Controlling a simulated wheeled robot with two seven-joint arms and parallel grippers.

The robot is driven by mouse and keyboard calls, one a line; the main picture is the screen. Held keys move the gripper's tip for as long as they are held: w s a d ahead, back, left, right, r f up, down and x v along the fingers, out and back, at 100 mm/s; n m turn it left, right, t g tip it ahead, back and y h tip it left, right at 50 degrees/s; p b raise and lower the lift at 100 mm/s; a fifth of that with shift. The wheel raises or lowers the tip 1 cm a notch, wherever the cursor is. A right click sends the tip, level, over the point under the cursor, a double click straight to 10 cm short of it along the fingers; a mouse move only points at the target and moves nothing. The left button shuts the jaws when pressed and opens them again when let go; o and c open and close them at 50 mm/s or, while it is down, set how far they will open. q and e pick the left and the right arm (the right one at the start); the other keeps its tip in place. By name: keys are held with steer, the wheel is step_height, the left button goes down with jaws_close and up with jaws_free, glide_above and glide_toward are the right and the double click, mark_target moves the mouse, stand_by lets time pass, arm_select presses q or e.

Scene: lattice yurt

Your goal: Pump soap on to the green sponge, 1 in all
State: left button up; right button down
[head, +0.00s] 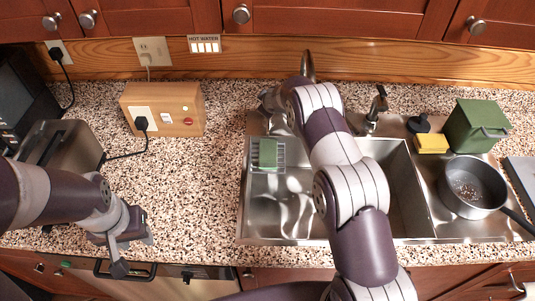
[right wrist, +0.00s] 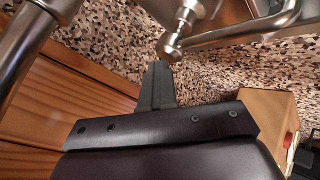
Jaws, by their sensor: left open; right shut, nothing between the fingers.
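The green sponge (head: 267,153) lies on a small wire rack at the back left of the sink. My right arm crosses the sink in the head view and hides its middle. My right gripper (right wrist: 158,75) is shut and empty; its tips are close to a chrome fitting (right wrist: 181,30) that looks like the soap pump. I cannot tell whether they touch. In the head view that spot, behind the sponge, is mostly hidden by the arm. My left gripper (head: 133,250) is open and empty over the counter's front edge, far from the sponge.
A faucet (head: 307,65) rises behind my right arm. A dark metal fixture (head: 377,105) stands to its right. A yellow sponge (head: 431,143), a green container (head: 476,125) and a pot (head: 472,187) stand at right. A wooden outlet box (head: 182,112) and a toaster (head: 62,147) are at left.

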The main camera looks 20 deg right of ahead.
step_height(320, 180, up, 5)
steer(key=p, duration=0.5)
steer(key=shift+r+p, duration=0.35)
steer(key=shift+r, duration=0.15)
steer(key=shift+f, duration=0.1)
